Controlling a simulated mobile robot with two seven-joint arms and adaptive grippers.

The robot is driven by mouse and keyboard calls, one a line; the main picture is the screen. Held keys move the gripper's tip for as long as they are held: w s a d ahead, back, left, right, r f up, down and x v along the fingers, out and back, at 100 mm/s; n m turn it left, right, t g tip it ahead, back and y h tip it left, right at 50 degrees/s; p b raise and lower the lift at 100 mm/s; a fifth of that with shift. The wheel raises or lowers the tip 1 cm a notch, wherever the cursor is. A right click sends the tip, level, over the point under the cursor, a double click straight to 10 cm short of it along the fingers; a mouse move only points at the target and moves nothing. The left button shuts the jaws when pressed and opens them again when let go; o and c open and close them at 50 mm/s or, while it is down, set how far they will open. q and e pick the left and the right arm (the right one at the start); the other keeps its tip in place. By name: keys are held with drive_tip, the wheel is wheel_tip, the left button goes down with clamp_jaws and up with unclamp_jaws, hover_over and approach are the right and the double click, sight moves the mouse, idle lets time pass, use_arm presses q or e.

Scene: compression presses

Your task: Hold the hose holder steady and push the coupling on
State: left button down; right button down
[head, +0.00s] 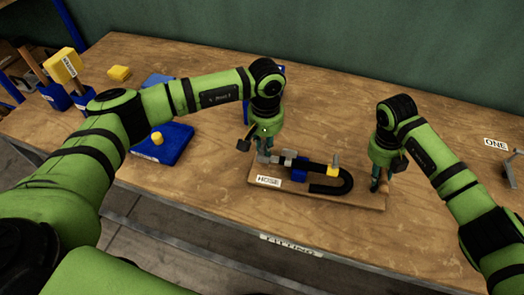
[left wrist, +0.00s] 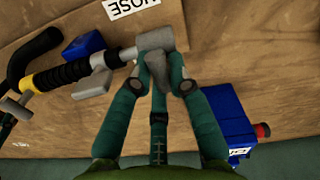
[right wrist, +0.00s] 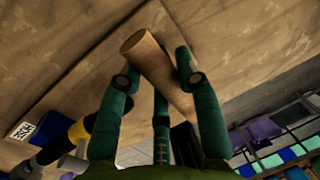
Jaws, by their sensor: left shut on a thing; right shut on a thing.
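The hose holder (head: 365,202) is a wooden board marked HOSE. My left gripper (head: 262,150) is shut on the grey coupling (head: 264,158) at the board's left end. In the left wrist view the coupling (left wrist: 155,40) lines up with the grey pipe end (left wrist: 122,57) and appears to meet it; how far it is on cannot be told. My right gripper (head: 377,184) is shut on the holder's wooden peg (right wrist: 148,55) at the board's right end.
A blue tray (head: 170,148) with a yellow knob lies on the left of the table. Blue blocks with yellow-topped tools (head: 64,67) stand farther left. A blue item with a red end (left wrist: 228,118) stands near the left gripper. The table front is clear.

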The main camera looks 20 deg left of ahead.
use_arm(q)
drive_tip(key=shift+d+f, duration=0.1)
drive_tip(key=shift+d, duration=1.35)
drive_tip(key=c, duration=1.1)
unclamp_jaws()
drive_tip(key=shift+a, duration=0.1)
wheel_tip(320, 180, up, 12)
use_arm(e)
drive_tip(key=c, duration=0.8)
unclamp_jaws()
